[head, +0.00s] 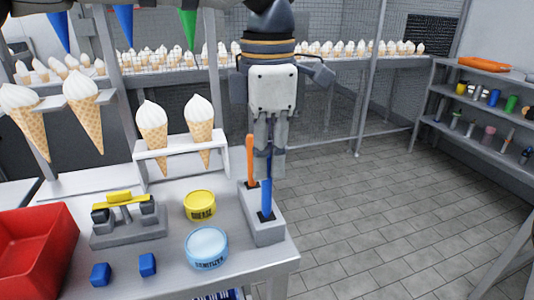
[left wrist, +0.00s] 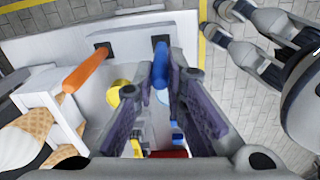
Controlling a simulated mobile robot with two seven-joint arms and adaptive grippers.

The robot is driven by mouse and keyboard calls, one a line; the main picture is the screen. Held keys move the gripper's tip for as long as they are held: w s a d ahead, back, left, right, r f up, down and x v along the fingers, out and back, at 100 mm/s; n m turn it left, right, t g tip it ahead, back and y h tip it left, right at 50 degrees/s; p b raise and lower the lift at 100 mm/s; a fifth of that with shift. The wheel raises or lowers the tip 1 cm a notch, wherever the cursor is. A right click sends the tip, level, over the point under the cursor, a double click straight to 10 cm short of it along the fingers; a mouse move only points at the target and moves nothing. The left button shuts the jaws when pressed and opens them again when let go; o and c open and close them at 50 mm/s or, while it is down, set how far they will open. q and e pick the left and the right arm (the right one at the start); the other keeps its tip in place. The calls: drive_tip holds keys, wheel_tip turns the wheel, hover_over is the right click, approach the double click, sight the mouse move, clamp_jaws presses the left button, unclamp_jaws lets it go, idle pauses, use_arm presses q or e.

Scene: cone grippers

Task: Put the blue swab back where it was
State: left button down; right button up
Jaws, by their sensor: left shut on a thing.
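The blue swab (head: 266,197) stands upright, with its lower end at the dark near hole of the grey holder (head: 268,234) on the table's right end. I cannot tell how deep it sits. My left gripper (head: 271,165) comes down from above and is shut on the swab's upper part. In the left wrist view the blue swab (left wrist: 161,70) runs between the fingers (left wrist: 166,95) toward one hole of the holder (left wrist: 130,42). The orange swab (head: 251,160) stands in the other hole, beside the gripper. My right gripper is not in view.
Left of the holder are a yellow tub (head: 200,204), a light-blue sanitizer tub (head: 207,248), a grey device with a yellow bar (head: 127,198), two blue blocks (head: 148,264) and a red bin (head: 35,255). A cone rack (head: 183,147) stands behind. Open floor lies right.

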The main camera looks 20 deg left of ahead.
use_arm(q)
drive_tip(key=shift+f, duration=0.45)
drive_tip(key=c, duration=1.6)
unclamp_jaws()
drive_tip(key=shift+c, duration=0.2)
drive_tip(key=shift+r, duration=0.1)
wheel_tip(320, 180, up, 13)
